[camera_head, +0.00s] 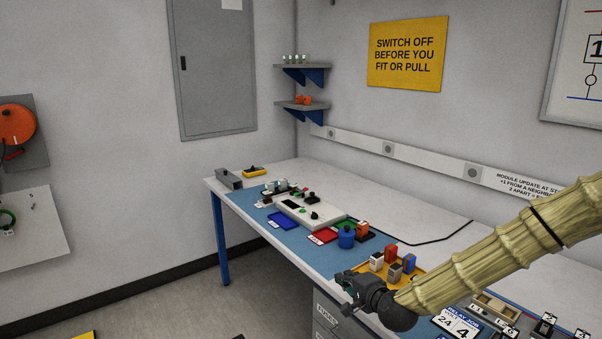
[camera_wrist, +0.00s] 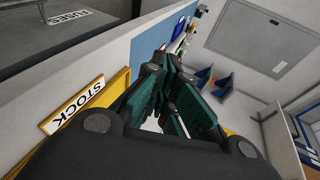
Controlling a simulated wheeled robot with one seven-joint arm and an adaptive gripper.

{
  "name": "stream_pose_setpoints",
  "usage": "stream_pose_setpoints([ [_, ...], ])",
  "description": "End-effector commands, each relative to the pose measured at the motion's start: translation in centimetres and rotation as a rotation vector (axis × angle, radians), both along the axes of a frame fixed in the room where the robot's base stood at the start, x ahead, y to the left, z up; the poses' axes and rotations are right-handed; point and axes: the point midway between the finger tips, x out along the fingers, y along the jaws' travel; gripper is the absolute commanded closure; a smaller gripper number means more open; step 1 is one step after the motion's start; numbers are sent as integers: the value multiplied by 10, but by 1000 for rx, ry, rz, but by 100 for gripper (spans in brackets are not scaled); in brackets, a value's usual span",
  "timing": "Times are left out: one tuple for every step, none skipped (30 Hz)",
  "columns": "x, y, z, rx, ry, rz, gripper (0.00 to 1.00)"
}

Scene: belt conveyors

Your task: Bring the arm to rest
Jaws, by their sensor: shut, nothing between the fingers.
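My arm reaches in from the right edge of the head view as a pale, ribbed, bamboo-like limb. It ends in my dark gripper (camera_head: 352,289), which is above the front edge of the workbench (camera_head: 330,189). In the wrist view the dark green fingers of my gripper (camera_wrist: 168,75) come together near the middle of the picture. My gripper is shut and empty. The arm hides part of the bench and the wall behind it.
A yellow tray (camera_head: 412,276) with several small blocks is just right of my gripper. A blue mat (camera_head: 255,206) bears a pale device (camera_head: 300,210) and coloured trays. A drawer unit (camera_head: 325,318) is below the bench edge. Open floor (camera_head: 200,300) is at left.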

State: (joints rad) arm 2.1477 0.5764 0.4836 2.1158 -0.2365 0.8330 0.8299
Motion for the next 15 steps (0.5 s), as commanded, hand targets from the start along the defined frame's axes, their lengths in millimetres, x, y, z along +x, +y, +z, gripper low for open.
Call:
stream_pose_setpoints([
  [-6, 2, -11, -19, 15, 10, 100],
  [-10, 3, -18, -32, 24, 17, 100],
  [-15, 5, -26, -49, 36, 27, 100],
  [-19, 7, -33, -61, 45, 34, 100],
  [-23, 7, -39, -75, 54, 41, 100],
  [-30, 8, -49, -97, 68, 52, 100],
  [-34, 9, -56, -111, 78, 60, 100],
  [-39, 10, -63, -125, 89, 69, 100],
  [-48, 11, -75, -150, 106, 83, 100],
  [-54, 12, -84, -166, 119, 92, 100],
  [-61, 12, -93, -186, 132, 104, 100],
  [-71, 13, -105, -212, 150, 122, 100],
  [-78, 14, -114, -234, 162, 135, 100],
  [-88, 14, -125, -257, 181, 151, 100],
  [-102, 14, -140, -291, 204, 175, 100],
])
